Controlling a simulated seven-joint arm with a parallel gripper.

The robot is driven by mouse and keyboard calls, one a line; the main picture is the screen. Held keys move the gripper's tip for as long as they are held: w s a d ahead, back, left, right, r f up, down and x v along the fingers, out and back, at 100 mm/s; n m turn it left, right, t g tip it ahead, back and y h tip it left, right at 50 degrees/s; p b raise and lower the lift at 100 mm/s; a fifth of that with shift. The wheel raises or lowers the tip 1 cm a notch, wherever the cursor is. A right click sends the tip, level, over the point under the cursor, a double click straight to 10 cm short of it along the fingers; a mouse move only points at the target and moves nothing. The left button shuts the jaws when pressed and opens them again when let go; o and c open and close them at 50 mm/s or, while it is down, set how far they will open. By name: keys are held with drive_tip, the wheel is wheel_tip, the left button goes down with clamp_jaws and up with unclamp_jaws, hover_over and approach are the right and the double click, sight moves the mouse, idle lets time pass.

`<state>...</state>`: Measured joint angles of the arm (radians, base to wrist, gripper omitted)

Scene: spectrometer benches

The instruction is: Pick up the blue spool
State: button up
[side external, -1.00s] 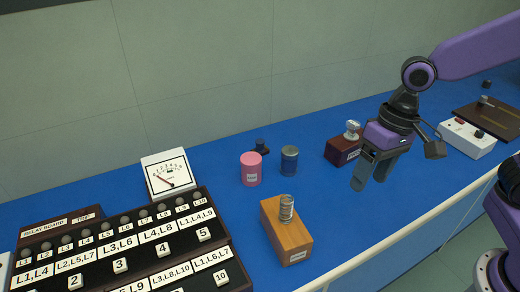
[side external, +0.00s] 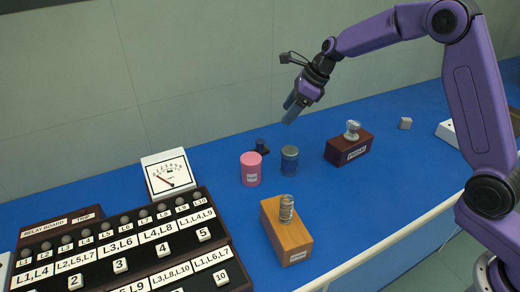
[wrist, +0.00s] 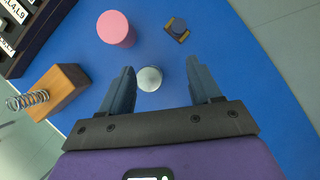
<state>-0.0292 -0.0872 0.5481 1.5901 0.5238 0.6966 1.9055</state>
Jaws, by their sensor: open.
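In the wrist view the blue spool (wrist: 149,78) shows mainly as a round grey top, between the two fingers and nearer the left one. My gripper (side external: 292,109) is open and empty, pointing down above the blue spool with a clear gap. In the wrist view both fingers of my gripper (wrist: 160,66) are apart and touch nothing.
A pink cylinder (side external: 250,169) stands just left of the spool, and a small dark blue piece (side external: 261,146) sits behind. A wooden block with a spring (side external: 287,238) is in front. A dark red block (side external: 348,149) stands right. The relay board (side external: 120,245) and meter (side external: 169,175) are left.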

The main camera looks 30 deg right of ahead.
sight(262, 142)
drive_tip(key=w+a+f, duration=0.1)
drive_tip(key=w+f, duration=0.2)
drive_tip(key=f, duration=0.2)
drive_tip(key=w+a+f+m, duration=0.1)
drive_tip(key=w+f, duration=0.1)
drive_tip(key=f, duration=0.3)
drive_tip(key=w+a+f+m, duration=0.1)
drive_tip(key=w+a+f, duration=0.1)
drive_tip(key=f, duration=0.3)
drive_tip(key=shift+w+a+f+t, duration=0.1)
drive_tip(key=shift+w+f+t, duration=0.2)
drive_tip(key=shift+w, duration=0.5)
drive_tip(key=c, duration=1.2)
